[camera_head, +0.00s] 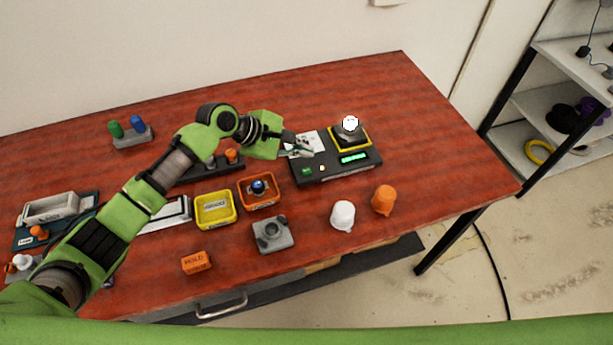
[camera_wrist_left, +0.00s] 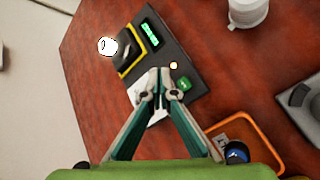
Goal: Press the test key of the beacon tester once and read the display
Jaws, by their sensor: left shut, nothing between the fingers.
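The beacon tester is a dark box (camera_head: 338,178) at the right of the red table, with a lit green display (camera_head: 354,157) whose text is too small to read. Its green test key (camera_head: 307,171) sits at its left front, beside a small yellow light (camera_wrist_left: 173,65). A white-topped beacon (camera_head: 350,124) stands in the tester's yellow-edged socket. My left gripper (camera_head: 302,150) is shut and empty, above the tester's left side. In the left wrist view its fingertips (camera_wrist_left: 160,72) are close to the green key (camera_wrist_left: 184,84). Contact cannot be told. My right gripper is not in view.
A white cup-shaped piece (camera_head: 343,215) and an orange one (camera_head: 384,199) stand in front of the tester. Yellow (camera_head: 214,210) and orange (camera_head: 258,190) bins, a grey socket block (camera_head: 273,234) and an orange HOLD block (camera_head: 196,262) lie left. The table's right end is clear.

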